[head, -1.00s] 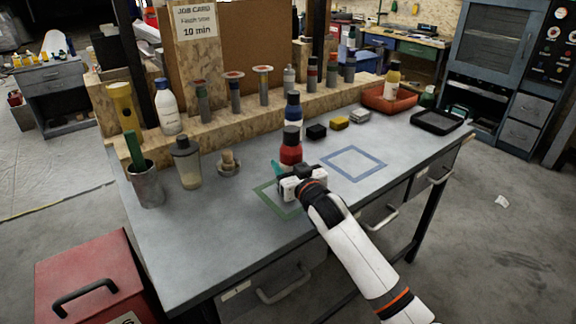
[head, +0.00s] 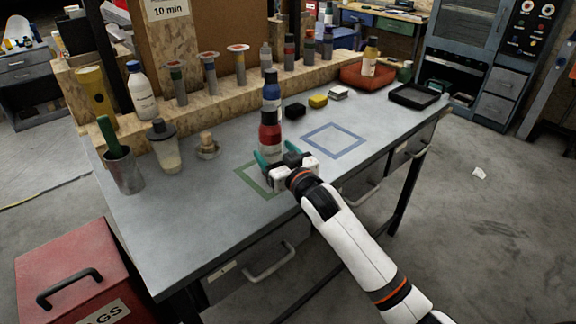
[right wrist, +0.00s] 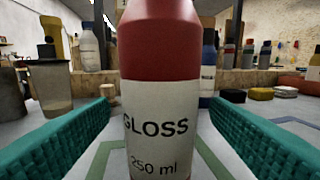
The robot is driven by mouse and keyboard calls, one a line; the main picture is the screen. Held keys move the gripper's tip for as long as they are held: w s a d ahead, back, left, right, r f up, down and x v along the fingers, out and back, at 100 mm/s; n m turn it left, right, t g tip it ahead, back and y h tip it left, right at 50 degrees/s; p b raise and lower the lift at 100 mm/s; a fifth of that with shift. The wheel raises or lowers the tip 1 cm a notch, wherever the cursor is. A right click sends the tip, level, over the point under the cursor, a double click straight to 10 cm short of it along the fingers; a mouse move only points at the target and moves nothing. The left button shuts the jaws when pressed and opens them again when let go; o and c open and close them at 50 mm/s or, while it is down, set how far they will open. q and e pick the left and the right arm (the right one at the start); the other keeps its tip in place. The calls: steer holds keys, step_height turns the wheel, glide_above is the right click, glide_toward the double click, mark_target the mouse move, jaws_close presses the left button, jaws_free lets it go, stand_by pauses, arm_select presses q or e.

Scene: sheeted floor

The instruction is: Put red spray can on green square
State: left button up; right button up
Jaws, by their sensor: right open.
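The red spray can (head: 269,137), with a dark top and a white label, stands upright at the back edge of the green square (head: 246,179). Its base is partly hidden, so I cannot tell if it overlaps the outline. My right gripper (head: 276,155) is open, low over the square, with its teal fingers pointing toward the can. In the right wrist view the can (right wrist: 160,45) fills the middle, label reading GLOSS, with a finger on each side and gaps between. Green outline (right wrist: 212,160) shows beneath. My left gripper is not in view.
A blue-labelled bottle (head: 271,92) stands close behind the can. A blue square (head: 333,140) lies to the right, empty. Black (head: 295,110) and yellow (head: 318,101) blocks sit behind it. A metal cup (head: 124,170) and a jar (head: 163,146) stand left. The front left tabletop is clear.

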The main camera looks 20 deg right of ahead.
steer(key=s, duration=0.5)
steer(key=s+d, duration=0.1)
steer(key=s, duration=0.1)
steer(key=shift+s+d, duration=0.1)
steer(key=shift+s, duration=0.1)
